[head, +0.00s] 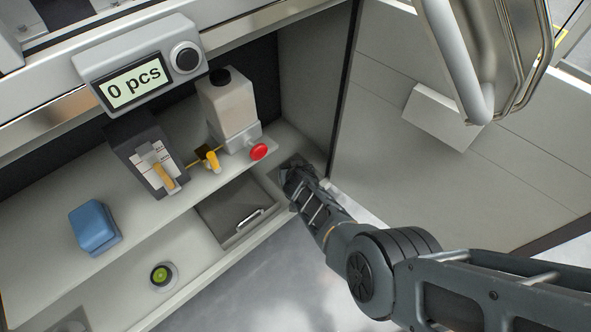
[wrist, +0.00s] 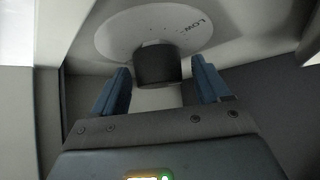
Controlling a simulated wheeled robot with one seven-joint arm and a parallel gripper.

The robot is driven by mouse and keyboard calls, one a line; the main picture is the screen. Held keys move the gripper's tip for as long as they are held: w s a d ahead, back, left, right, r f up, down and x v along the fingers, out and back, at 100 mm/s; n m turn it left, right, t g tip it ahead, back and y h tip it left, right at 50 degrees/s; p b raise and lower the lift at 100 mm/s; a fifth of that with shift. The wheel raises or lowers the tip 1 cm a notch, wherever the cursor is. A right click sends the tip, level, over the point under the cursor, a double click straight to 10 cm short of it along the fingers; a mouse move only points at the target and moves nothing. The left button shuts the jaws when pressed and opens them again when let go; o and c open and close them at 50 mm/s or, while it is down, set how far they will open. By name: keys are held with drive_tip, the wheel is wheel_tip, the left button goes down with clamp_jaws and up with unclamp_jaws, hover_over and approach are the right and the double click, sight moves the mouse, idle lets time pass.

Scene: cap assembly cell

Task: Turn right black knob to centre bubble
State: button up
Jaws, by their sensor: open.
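In the wrist view a black knob (wrist: 158,66) stands on a pale round plate (wrist: 118,36) marked "LOW". My gripper (wrist: 162,80) is open, with one blue finger on each side of the knob. A small gap shows at the right finger; contact on the left cannot be told. In the head view my gripper (head: 298,182) is at the right end of the lower ledge and hides the knob. A round green level-like disc (head: 161,274) in a dark ring sits on the ledge; its bubble is too small to read.
Behind stand a red button (head: 258,152), a bottle (head: 229,108) and a yellow valve (head: 212,159). A blue box (head: 95,227) is at left. An open door panel (head: 470,170) is at right.

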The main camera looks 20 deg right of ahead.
drive_tip(key=shift+c, duration=0.3)
drive_tip(key=c, duration=0.9)
drive_tip(key=shift+c, duration=0.2)
drive_tip(key=shift+n+y+p, duration=0.5)
drive_tip(key=shift+n, duration=0.1)
drive_tip(key=o, duration=1)
drive_tip(key=shift+s+r, duration=0.1)
drive_tip(key=p+v, duration=0.7)
drive_tip(key=shift+s+r, duration=0.15)
drive_tip(key=shift+s, duration=0.05)
